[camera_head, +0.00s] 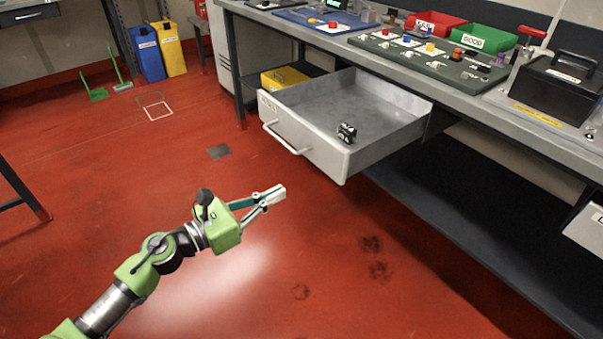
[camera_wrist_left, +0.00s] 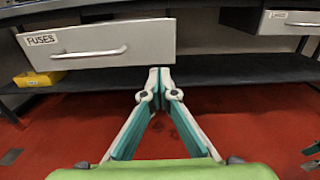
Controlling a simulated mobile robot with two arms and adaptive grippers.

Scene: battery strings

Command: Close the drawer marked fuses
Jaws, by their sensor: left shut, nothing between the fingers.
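The drawer marked fuses (camera_head: 310,142) is pulled far out from under the workbench, with its grey inside showing. Its front and its label also show in the left wrist view (camera_wrist_left: 85,45). A bar handle (camera_head: 285,138) runs across the front. A small black and white object (camera_head: 347,132) lies inside the drawer. My left gripper (camera_head: 280,192) is shut and empty, in front of and below the drawer front, apart from the handle. In the left wrist view its closed fingertips (camera_wrist_left: 159,72) appear just below the drawer's lower edge, right of the handle.
The workbench (camera_head: 470,85) carries a green board (camera_head: 432,58), red and green bins and a black box (camera_head: 560,88). A yellow box (camera_head: 284,79) sits behind the drawer on the lower shelf. The red floor before the drawer is clear. Blue and yellow bins (camera_head: 170,48) stand far back.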

